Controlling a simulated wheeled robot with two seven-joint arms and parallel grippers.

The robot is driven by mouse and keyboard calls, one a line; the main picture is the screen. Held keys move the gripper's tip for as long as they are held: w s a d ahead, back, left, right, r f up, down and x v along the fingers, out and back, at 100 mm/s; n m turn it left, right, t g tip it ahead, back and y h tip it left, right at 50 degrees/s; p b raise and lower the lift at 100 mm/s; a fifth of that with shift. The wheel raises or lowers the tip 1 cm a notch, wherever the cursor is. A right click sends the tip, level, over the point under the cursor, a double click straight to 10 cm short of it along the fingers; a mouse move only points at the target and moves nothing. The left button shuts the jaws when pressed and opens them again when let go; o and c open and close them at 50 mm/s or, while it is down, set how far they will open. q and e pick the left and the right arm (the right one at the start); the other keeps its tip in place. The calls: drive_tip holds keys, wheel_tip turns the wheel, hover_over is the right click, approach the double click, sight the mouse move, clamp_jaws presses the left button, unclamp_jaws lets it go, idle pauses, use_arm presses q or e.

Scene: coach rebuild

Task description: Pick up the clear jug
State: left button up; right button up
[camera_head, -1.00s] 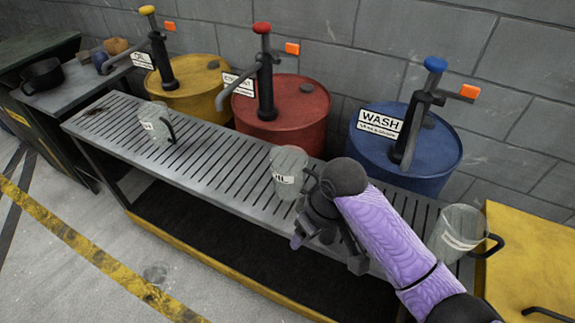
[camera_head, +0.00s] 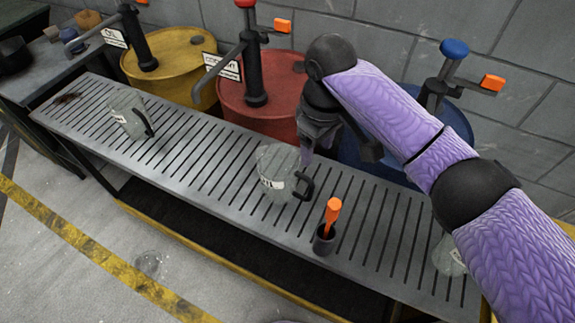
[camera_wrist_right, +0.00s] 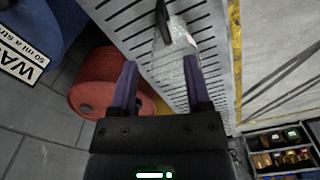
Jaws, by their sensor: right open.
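Three clear jugs with dark handles stand on the slatted bench (camera_head: 215,165). The left jug (camera_head: 130,112) stands in front of the yellow drum. The middle jug (camera_head: 278,172) bears a white label and stands in front of the red drum. The right jug (camera_head: 447,257) is mostly hidden behind my right arm. My right gripper (camera_head: 338,152) is open and empty, above and behind the middle jug. In the right wrist view a clear jug (camera_wrist_right: 176,40) shows beyond my open fingertips (camera_wrist_right: 160,72), apart from them. My left gripper is out of view.
Yellow (camera_head: 180,60), red (camera_head: 270,108) and blue (camera_head: 455,115) drums with pumps stand behind the bench. Bare slats lie between the left and middle jugs.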

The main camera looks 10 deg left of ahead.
sight(312, 189)
wheel_tip(312, 189, down, 3)
drive_tip(key=shift+f+b, duration=0.1)
drive_tip(key=shift+b, duration=1.1)
drive_tip(key=shift+f, duration=0.2)
drive_tip(key=shift+w+f, duration=0.15)
drive_tip(key=shift+f, duration=0.2)
drive_tip(key=f+b, duration=0.2)
drive_tip(key=f, duration=0.1)
drive_tip(key=f+b, duration=0.1)
drive_tip(key=f, duration=0.2)
drive_tip(key=f+b, duration=0.2)
drive_tip(key=f, duration=0.1)
drive_tip(key=shift+s+f+b, duration=0.2)
drive_tip(key=shift+s+b, duration=0.05)
drive_tip(key=shift+b, duration=0.1)
drive_tip(key=shift+r, duration=0.15)
drive_tip(key=shift+c, duration=0.4)
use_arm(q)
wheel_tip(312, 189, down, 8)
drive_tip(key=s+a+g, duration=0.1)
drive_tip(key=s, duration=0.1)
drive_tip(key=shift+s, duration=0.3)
use_arm(e)
clamp_jaws()
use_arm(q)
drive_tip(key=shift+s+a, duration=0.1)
